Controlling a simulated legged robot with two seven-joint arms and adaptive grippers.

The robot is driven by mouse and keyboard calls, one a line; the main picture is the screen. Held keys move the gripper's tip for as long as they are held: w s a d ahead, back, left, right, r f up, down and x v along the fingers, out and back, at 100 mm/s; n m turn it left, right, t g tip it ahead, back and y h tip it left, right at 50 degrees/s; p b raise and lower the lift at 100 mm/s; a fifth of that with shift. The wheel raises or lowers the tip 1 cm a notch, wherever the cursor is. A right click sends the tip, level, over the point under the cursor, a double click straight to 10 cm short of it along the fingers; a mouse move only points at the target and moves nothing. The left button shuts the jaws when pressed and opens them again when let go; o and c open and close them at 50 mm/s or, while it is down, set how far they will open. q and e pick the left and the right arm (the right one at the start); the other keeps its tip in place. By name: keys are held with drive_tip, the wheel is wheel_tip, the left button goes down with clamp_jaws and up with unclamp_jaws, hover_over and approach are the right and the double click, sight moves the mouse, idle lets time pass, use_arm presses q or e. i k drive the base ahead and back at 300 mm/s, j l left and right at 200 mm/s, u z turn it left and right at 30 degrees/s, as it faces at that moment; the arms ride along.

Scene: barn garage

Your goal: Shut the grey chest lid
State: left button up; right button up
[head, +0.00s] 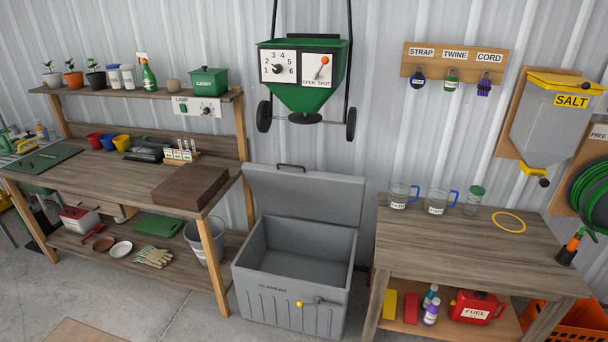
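The grey chest (292,262) stands on the floor between two wooden benches in the head view. Its lid (306,199) is up, tilted back towards the corrugated wall, and has a dark handle (291,167) on its top edge. The inside that shows is empty grey. A small lever with a yellow knob (300,304) is on the chest's front. Neither of my grippers shows in the head view.
The left bench (60,185) and right bench (460,248) flank the chest closely. A green hopper (302,75) hangs on the wall above the lid. A grey bucket (206,241) stands left of the chest. Floor in front at left is mostly clear.

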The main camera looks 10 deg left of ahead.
sight(302, 193)
drive_tip(key=j+z, duration=0.1)
drive_tip(key=z, duration=0.8)
drive_tip(key=k+j+z, duration=0.1)
drive_tip(key=j+z, duration=0.3)
drive_tip(key=k+j+z, duration=0.15)
drive_tip(key=j+z, duration=0.25)
drive_tip(key=k+j+z, duration=0.2)
drive_tip(key=z, duration=0.25)
drive_tip(key=k+j+z, duration=0.65)
drive_tip(key=k+z, duration=0.55)
drive_tip(key=k+j, duration=0.05)
drive_tip(key=k, duration=0.05)
